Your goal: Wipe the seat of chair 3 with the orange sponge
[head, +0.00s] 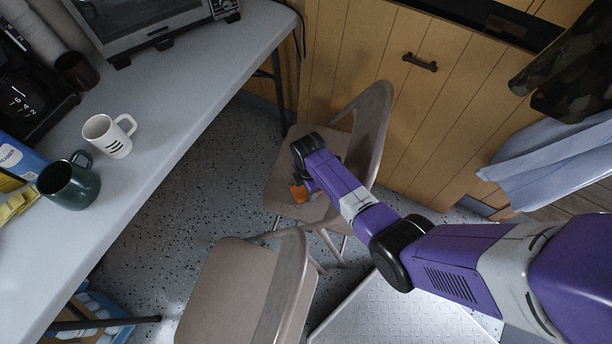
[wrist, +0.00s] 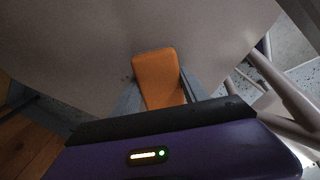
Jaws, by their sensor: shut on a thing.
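The orange sponge (head: 299,194) is held in my gripper (head: 305,188) over the seat of the far folding chair (head: 279,187). In the wrist view the sponge (wrist: 158,76) sits between the two grey fingers of my gripper (wrist: 158,92), with the beige seat (wrist: 75,50) filling the area beyond it. A few small dark specks (wrist: 127,78) show on the seat beside the sponge. I cannot tell whether the sponge touches the seat. My arm hides part of the seat and backrest. No number on the chair is visible.
A second folding chair (head: 232,285) stands nearer. A grey table (head: 185,75) on the left holds a white mug (head: 108,137), a dark green mug (head: 68,183) and an oven (head: 150,25). Wooden cabinets (head: 335,50) stand close behind the far chair. Speckled floor (head: 165,235) is open between table and chairs.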

